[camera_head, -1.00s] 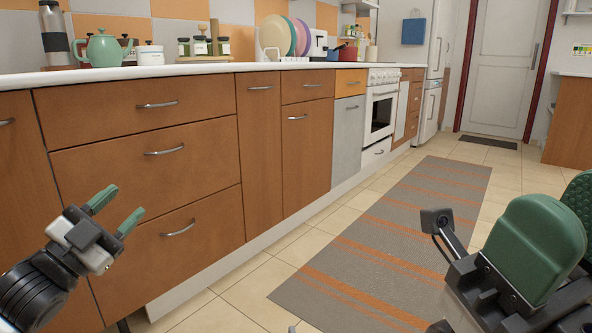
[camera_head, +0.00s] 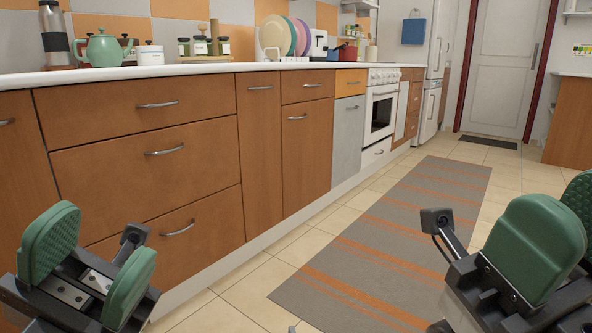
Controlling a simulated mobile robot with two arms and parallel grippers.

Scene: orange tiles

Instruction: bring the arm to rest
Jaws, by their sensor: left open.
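My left gripper (camera_head: 90,262) is at the lower left of the head view, in front of the lower wooden drawers. Its two green pads stand apart with nothing between them. My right gripper (camera_head: 562,232) is at the lower right, partly cut off by the picture's edge. Its green pads stand apart, the inner face of the far one shows, and I see nothing held.
Wooden drawers and cupboards (camera_head: 145,166) run along the left under a white counter with a teapot (camera_head: 103,48), jars and plates (camera_head: 275,37). A white oven (camera_head: 381,112) stands farther along. A striped rug (camera_head: 385,235) lies on the clear tiled floor.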

